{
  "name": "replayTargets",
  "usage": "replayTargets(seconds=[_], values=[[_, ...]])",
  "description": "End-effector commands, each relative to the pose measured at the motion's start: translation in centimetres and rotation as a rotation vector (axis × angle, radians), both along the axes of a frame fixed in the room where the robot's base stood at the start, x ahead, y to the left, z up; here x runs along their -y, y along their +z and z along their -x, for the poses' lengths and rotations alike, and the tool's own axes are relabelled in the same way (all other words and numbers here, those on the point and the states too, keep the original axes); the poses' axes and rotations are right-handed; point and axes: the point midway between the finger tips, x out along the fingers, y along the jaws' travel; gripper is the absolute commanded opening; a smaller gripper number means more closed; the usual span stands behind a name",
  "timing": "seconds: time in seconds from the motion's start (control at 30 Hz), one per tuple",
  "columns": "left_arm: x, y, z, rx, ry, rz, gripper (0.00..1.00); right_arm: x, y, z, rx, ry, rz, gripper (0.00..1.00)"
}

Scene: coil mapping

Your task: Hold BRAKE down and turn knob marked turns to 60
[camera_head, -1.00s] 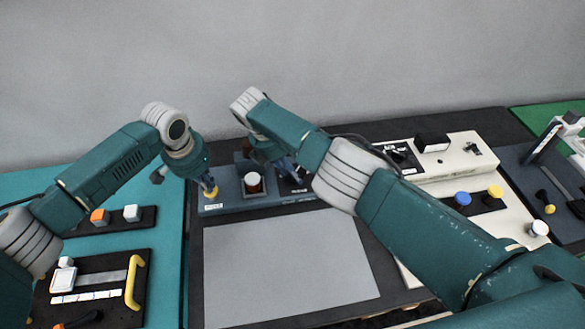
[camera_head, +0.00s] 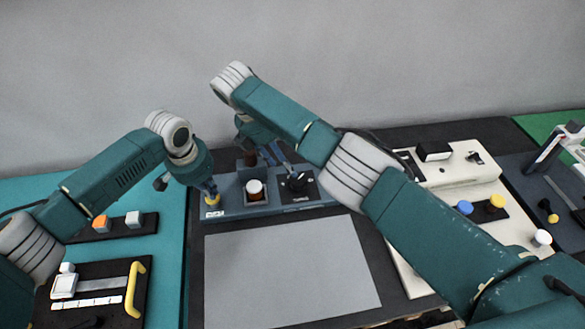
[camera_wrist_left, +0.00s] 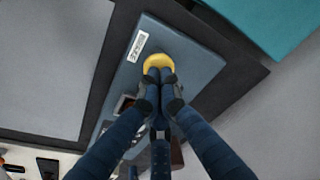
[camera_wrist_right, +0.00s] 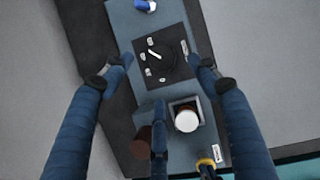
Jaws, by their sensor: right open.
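The yellow button (camera_wrist_left: 158,62) sits at the left end of the blue-grey console, beside a white label too small to read; it also shows in the head view (camera_head: 212,200). My left gripper (camera_wrist_left: 159,74) has its fingertips together and touching the top of the yellow button. The black knob (camera_wrist_right: 176,62) with white marks is on a black plate (camera_head: 297,191); its numbers are not legible. My right gripper (camera_wrist_right: 160,70) is open and empty, its fingers on either side above the knob, apparently not touching it. In the head view, its fingers (camera_head: 272,155) hover behind and above the plate.
A white-capped part (camera_wrist_right: 187,119) and a brown cylinder (camera_wrist_right: 140,145) stand on the console between button and knob. A bare grey sheet (camera_head: 290,270) lies in front. A cream panel (camera_head: 450,172) is at right, a teal table (camera_head: 165,240) at left.

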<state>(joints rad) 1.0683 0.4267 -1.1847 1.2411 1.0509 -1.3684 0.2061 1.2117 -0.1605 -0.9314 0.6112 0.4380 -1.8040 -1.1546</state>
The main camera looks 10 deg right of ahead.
Motion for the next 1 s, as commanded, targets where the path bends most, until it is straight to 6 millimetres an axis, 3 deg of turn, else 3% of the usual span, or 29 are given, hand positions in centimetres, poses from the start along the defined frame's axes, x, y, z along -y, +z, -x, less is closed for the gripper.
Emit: replayTargets(seconds=[0.23,0.67,0.77,1.0], values=[[-0.2,-0.2,0.1,-0.004,0.001,-0.005,0.0,-0.9,2.2,0.2,0.0,0.0,0.0,0.6],[-0.3,-0.3,0.1,-0.005,0.002,-0.006,0.0,-0.7,1.8,-0.5,0.021,-0.001,-0.015,0.6],[-0.3,-0.3,0.1,-0.005,0.003,-0.006,0.0,-0.2,0.5,-2.5,0.09,-0.001,-0.062,0.6],[-0.3,-0.3,0.1,-0.005,0.002,-0.006,0.0,3.0,-2.3,-12.0,0.449,0.002,-0.264,0.6]])
